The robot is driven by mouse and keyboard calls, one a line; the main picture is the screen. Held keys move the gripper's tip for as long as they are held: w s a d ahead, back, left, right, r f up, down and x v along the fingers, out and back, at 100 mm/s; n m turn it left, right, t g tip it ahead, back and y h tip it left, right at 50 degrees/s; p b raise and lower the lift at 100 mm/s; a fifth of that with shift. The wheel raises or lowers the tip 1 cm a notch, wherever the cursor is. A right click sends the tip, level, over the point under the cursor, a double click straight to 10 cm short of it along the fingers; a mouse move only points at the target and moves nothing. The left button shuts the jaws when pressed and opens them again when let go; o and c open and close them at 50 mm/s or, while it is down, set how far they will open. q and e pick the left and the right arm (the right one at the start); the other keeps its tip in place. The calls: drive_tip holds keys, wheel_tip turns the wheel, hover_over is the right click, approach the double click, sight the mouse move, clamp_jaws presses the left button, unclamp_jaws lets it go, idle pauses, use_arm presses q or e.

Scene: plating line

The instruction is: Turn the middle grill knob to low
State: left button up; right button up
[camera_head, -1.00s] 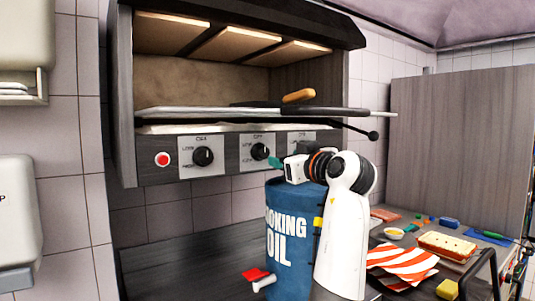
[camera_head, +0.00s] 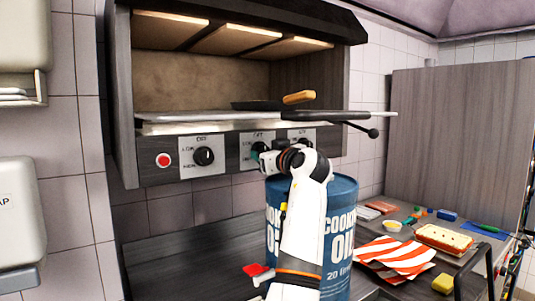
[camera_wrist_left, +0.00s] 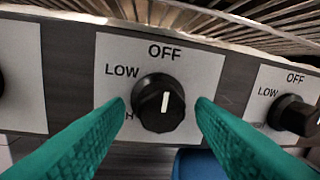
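The middle grill knob (camera_wrist_left: 158,103) is round and black, on a pale plate marked OFF and LOW; the lowest label is partly hidden. Its white pointer mark stands nearly upright, toward OFF. My left gripper (camera_wrist_left: 162,106) is open, with one green finger on each side of the knob and small gaps visible. In the head view my left gripper (camera_head: 257,156) is at the middle knob (camera_head: 260,147) on the grill front and partly hides it. My right gripper is not in view.
The left knob (camera_head: 204,156) and right knob (camera_head: 304,144) flank it; a red button (camera_head: 163,160) is farther left. A pan (camera_head: 257,105) rests on the grill. A blue oil drum (camera_head: 342,215) stands close behind my arm.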

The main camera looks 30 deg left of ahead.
use_arm(q)
drive_tip(key=c, duration=0.8)
drive_tip(key=shift+f+n, duration=0.1)
drive_tip(key=shift+n, duration=0.3)
drive_tip(key=shift+w+n+g+y+b, duration=0.15)
drive_tip(key=shift+n+y+b, duration=0.25)
drive_tip(key=shift+n+b, duration=1.65)
drive_tip(key=shift+s+n+g+y+b, duration=0.15)
drive_tip(key=shift+n+y, duration=0.25)
drive_tip(key=shift+n, duration=3.35)
drive_tip(key=shift+w, duration=0.15)
